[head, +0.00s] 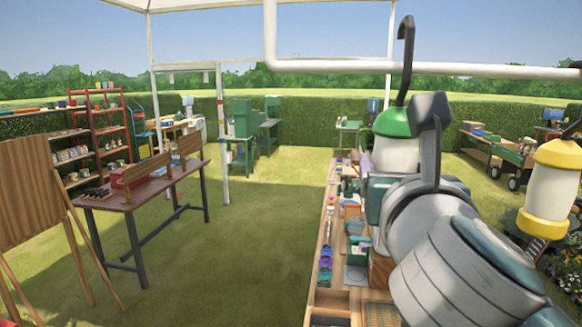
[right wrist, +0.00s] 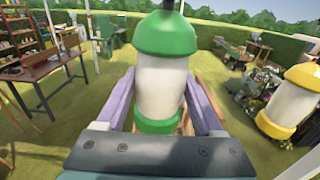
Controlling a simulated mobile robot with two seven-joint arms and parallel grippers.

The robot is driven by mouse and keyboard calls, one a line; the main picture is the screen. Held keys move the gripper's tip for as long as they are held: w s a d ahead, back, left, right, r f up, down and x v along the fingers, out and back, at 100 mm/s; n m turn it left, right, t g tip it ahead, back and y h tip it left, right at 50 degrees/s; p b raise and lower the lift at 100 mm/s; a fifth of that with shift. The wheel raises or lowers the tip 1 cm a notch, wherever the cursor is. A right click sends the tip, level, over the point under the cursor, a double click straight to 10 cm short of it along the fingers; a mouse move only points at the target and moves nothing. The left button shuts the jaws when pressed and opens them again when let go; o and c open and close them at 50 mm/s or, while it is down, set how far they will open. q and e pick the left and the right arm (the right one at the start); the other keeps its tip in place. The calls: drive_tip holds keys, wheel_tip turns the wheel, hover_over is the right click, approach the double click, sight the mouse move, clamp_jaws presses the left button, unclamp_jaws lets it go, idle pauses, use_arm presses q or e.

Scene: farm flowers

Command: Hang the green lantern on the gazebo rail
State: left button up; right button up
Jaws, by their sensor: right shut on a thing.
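The green lantern (head: 393,122) has a green cap, a pale body and a tall dark hook. It is upright in the head view, near the white gazebo rail (head: 330,66). Its hook (head: 405,60) crosses in front of the rail in the picture, with the curled tip above it. I cannot tell whether the hook rests on the rail. My right gripper (head: 388,185) is shut on the lantern's body. In the right wrist view, the fingers stand on both sides of the lantern (right wrist: 160,85). The lantern's lower part is hidden by my arm in the head view. My left gripper is not in view.
A yellow lantern (head: 548,190) is at the right, its dark hook reaching up towards the rail. A long workbench (head: 325,298) with several small items is below. A wooden table (head: 135,195) and shelves stand at the left. Open grass lies between table and workbench.

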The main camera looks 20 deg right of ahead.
drive_tip(key=shift+x, duration=1.25)
drive_tip(key=shift+w+d+f+b, duration=0.15)
drive_tip(key=shift+w+b, duration=0.05)
drive_tip(key=shift+b, duration=0.15)
drive_tip(key=shift+f+b, duration=1.15)
drive_tip(key=shift+f, duration=0.2)
drive_tip(key=shift+f, duration=0.35)
drive_tip(key=o, duration=1.3)
drive_tip(key=shift+s, duration=0.1)
